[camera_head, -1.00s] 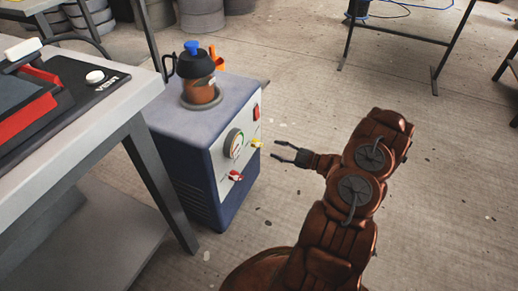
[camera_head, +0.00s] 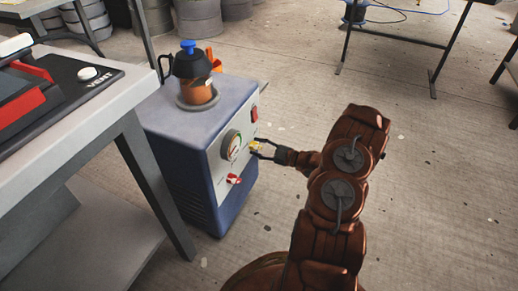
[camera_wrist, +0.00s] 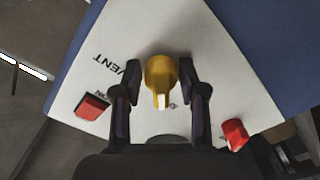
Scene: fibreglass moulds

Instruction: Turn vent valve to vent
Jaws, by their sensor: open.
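The yellow vent valve knob (camera_wrist: 159,80) is on the pale front panel (camera_wrist: 215,90) of a blue cabinet (camera_head: 190,130). In the wrist view the word VENT is printed on the panel to the left of the knob. My gripper (camera_wrist: 160,75) is open, with one finger on each side of the knob and a gap showing on both sides. In the head view my gripper (camera_head: 256,148) is at the panel and partly covers the yellow knob. Whether a finger touches the panel cannot be told.
A red switch (camera_wrist: 92,106) and a red knob (camera_wrist: 235,134) sit on the panel either side. A round gauge (camera_head: 231,145) is beside the valve. A pot with a blue knob (camera_head: 193,75) stands on the cabinet. A workbench (camera_head: 100,110) is at left; open floor lies right.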

